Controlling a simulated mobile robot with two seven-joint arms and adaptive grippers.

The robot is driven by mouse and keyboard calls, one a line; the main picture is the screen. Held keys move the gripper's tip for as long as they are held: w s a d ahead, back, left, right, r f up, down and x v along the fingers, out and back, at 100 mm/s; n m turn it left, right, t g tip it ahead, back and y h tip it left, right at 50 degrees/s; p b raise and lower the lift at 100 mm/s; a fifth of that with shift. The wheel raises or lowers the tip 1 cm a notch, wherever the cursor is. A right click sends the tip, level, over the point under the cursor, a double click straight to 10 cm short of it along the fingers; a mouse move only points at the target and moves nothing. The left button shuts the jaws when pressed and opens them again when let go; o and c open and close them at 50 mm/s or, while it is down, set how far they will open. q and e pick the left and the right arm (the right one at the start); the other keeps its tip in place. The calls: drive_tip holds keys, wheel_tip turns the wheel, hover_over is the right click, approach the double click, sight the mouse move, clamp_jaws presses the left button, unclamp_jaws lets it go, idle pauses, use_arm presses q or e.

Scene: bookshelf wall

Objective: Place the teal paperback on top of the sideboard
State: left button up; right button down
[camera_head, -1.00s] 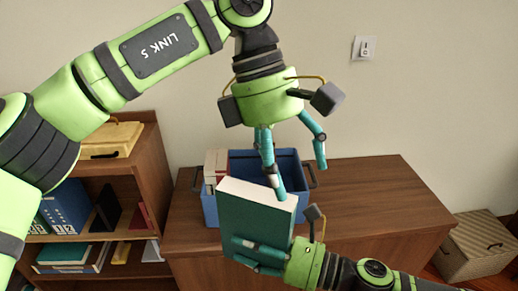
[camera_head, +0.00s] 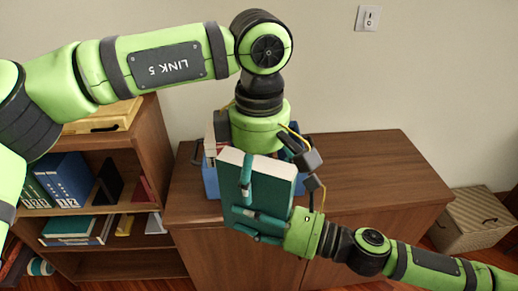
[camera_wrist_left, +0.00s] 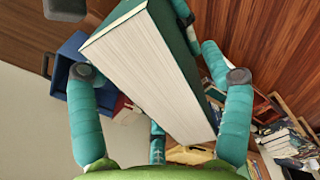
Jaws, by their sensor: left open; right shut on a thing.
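The teal paperback (camera_head: 275,199) stands upright in front of the sideboard (camera_head: 375,170), pages edge up. My right gripper (camera_head: 246,225) is shut on its lower part from the right. My left gripper (camera_head: 262,172) is open above the book, its fingers reaching down around the upper edge. One finger shows in front of the cover; the far side is hidden. In the left wrist view, the pale page block of the teal paperback (camera_wrist_left: 152,75) lies between the spread fingers. I cannot tell whether they touch it.
A blue bin (camera_head: 211,182) stands on the sideboard's left part, mostly hidden by my left gripper and the book. The sideboard's right half is bare. A bookcase (camera_head: 155,150) with books and folders stands left. A wicker box (camera_head: 475,222) sits on the floor right.

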use_arm(q)
drive_tip(key=shift+f, duration=0.75)
use_arm(e)
drive_tip(key=shift+r, duration=0.15)
use_arm(q)
clamp_jaws()
drive_tip(key=shift+r, duration=0.1)
use_arm(e)
drive_tip(key=shift+c, duration=2.2)
unclamp_jaws()
drive_tip(key=shift+s+d, duration=0.1)
drive_tip(key=shift+s+d, duration=0.2)
drive_tip(key=shift+d, duration=0.35)
drive_tip(key=v, duration=1)
drive_tip(key=shift+d, duration=0.25)
